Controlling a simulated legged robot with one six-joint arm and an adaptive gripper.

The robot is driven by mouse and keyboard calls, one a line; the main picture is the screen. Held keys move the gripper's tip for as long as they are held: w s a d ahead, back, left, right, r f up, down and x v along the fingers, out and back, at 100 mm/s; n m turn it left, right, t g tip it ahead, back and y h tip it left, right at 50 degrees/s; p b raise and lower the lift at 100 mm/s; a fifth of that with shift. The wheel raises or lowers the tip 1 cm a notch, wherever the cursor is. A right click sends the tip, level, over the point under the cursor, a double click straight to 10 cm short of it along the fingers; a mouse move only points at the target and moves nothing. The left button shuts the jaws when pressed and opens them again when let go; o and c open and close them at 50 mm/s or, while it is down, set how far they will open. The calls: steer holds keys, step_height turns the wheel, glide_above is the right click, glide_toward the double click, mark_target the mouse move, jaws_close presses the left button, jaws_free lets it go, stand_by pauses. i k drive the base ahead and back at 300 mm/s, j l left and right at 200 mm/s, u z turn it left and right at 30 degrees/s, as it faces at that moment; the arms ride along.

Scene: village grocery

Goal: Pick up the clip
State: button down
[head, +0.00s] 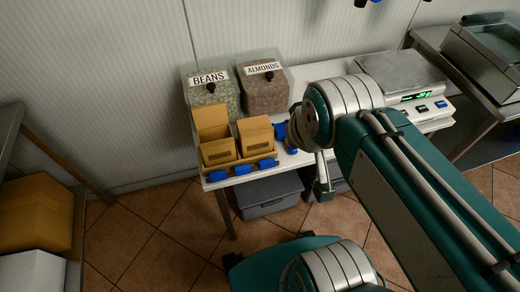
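Several small blue pieces that look like clips sit along the front edge of a tan tray on the table: a left clip (216,175), a middle clip (243,169) and a right clip (267,163). Another blue piece (281,130) is on the table beside the tray, partly hidden by my arm. My gripper (324,188) seems to hang at the table's front edge, right of the tray and apart from the clips. It is small, dark and partly covered by my arm, so its fingers are not clear.
Brown card boxes (218,150) stand in the tray. Bins of beans (211,90) and almonds (265,88) stand behind. A scale (405,85) is at the right. Grey crates (268,194) sit under the table. A carton (36,212) is at the left. The tiled floor between is clear.

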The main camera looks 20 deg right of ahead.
mark_target(264, 165)
steer(key=j+z, duration=0.15)
steer(key=j, duration=1.2)
